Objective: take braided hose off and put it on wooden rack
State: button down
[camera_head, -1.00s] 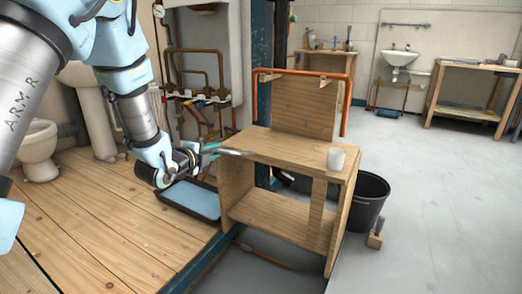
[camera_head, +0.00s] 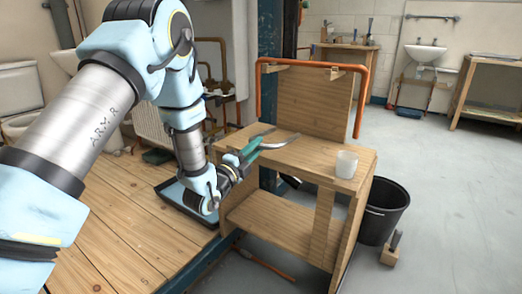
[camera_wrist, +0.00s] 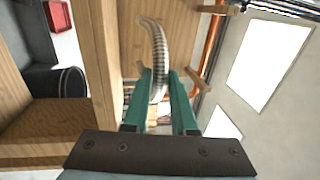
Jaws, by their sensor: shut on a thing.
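My gripper (camera_head: 254,148) has teal fingers and is shut on the grey, ribbed braided hose (camera_head: 278,142). It holds the hose over the left part of the wooden bench top. The hose sticks out of the fingers to the right in the head view. In the wrist view my gripper (camera_wrist: 160,88) has the hose (camera_wrist: 157,45) between its fingers, and the hose's free part curves up and left. A wooden unit (camera_head: 300,100) has an upright back board with two pegs and an orange pipe across it. I cannot tell if this board is the wooden rack.
A white cup (camera_head: 346,164) stands at the bench's right. A black bucket (camera_head: 385,210) stands on the floor beside it. A wooden block with a dark handle (camera_head: 391,250) is in front of the bucket. A dark tray (camera_head: 180,195) lies left of the bench.

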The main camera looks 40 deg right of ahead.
aim_at(267, 158)
jog(key=shift+w+d+f+b, duration=0.25)
jog(key=shift+d+f+b, duration=0.3)
jog(key=shift+d+f, duration=0.45)
jog(key=shift+w+d+f+b, duration=0.25)
jog(key=shift+d+f+b, duration=0.3)
jog(key=shift+d+f, duration=0.4)
jog(key=shift+w+d+f+b, duration=0.25)
jog(key=shift+d+f+b, duration=0.3)
jog(key=shift+d+f, duration=0.45)
jog(key=c, duration=0.6)
grip_release()
jog(key=shift+f, duration=0.15)
jog(key=shift+o, duration=0.2)
notch_tip(267, 158, up, 7)
jog(key=a+p, duration=0.1)
jog(key=p, duration=0.2)
jog(key=shift+s+a+f, duration=0.15)
jog(key=shift+s+a, duration=0.05)
jog(key=shift+a, duration=0.2)
